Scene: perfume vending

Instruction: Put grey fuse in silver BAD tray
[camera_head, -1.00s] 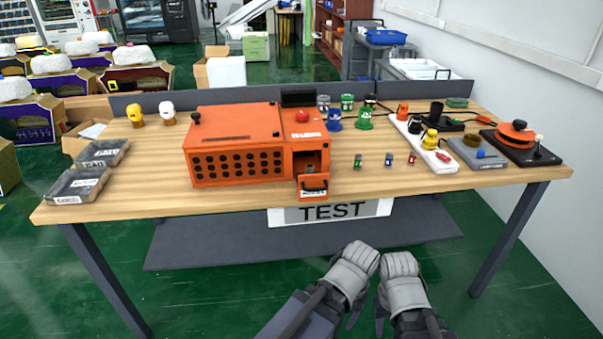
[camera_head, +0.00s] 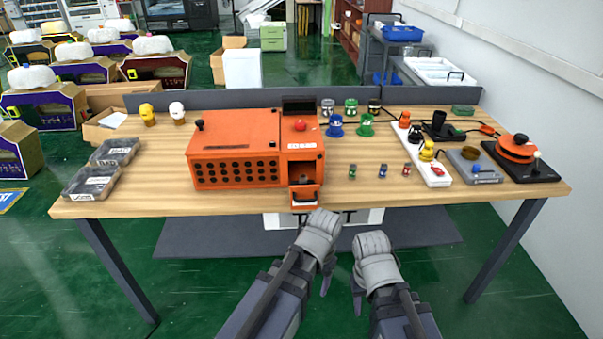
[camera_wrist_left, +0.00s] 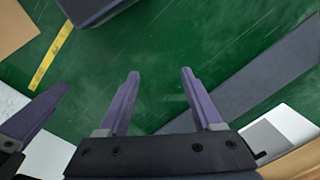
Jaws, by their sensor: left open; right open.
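Two silver-grey trays lie at the left of the table, a back one (camera_head: 115,151) and a front one (camera_head: 91,182); their labels are too small to read. An orange tester box (camera_head: 235,158) stands mid-table with its small front drawer (camera_head: 304,195) open. Something dark is in the drawer, but I cannot tell whether it is the grey fuse. My left gripper (camera_head: 322,240) is just in front of the table edge, below the drawer. It is open and empty in the left wrist view (camera_wrist_left: 158,88). My right gripper (camera_head: 370,262) is open, right of it and lower.
Small green (camera_head: 352,172), blue (camera_head: 382,171) and red (camera_head: 407,169) parts stand right of the box. Behind them are larger coloured parts. A white power strip (camera_head: 432,168) and an orange device (camera_head: 516,152) are at the right. The table's left middle is clear.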

